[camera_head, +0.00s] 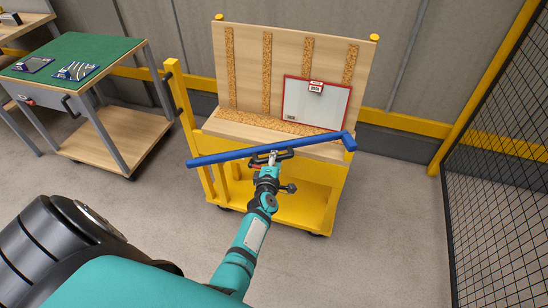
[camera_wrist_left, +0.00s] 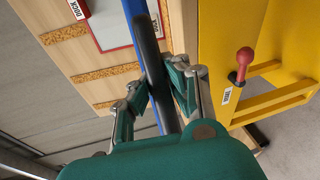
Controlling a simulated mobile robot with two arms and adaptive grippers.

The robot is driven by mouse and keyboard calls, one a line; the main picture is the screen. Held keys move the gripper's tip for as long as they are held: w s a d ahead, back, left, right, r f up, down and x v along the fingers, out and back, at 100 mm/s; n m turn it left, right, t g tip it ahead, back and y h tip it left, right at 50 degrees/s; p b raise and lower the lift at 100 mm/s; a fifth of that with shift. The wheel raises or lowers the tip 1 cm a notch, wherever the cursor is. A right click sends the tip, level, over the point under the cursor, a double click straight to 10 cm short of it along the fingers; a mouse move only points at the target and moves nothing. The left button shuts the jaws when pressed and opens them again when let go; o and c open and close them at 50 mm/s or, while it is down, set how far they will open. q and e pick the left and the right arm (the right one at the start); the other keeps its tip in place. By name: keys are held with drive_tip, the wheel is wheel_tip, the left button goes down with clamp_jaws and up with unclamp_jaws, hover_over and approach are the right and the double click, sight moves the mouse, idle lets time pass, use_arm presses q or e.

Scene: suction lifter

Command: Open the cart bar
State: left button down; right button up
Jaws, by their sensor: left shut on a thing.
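The blue cart bar (camera_head: 225,156) crosses the front of the yellow cart (camera_head: 340,190) and slants, its right end higher in the head view. Its right end bends at the cart's right side. Its left end shows as a free tip near the left post; I cannot tell whether it touches the cart. My left gripper (camera_head: 271,158) is shut on the black handle at the middle of the bar. In the left wrist view the fingers (camera_wrist_left: 156,92) close on this black handle (camera_wrist_left: 152,60), beside the blue bar (camera_wrist_left: 133,12). My right gripper is not in view.
A red-framed white panel (camera_head: 317,103) leans on the cart's wooden back. A red knob (camera_wrist_left: 244,57) sticks out from the yellow cart side. A green-topped table (camera_head: 85,55) stands left. A black mesh fence (camera_head: 500,150) stands right. Floor in front is clear.

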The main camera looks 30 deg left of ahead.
use_arm(q)
drive_tip(key=shift+w+a+r, duration=0.1)
drive_tip(key=shift+a+r, duration=0.05)
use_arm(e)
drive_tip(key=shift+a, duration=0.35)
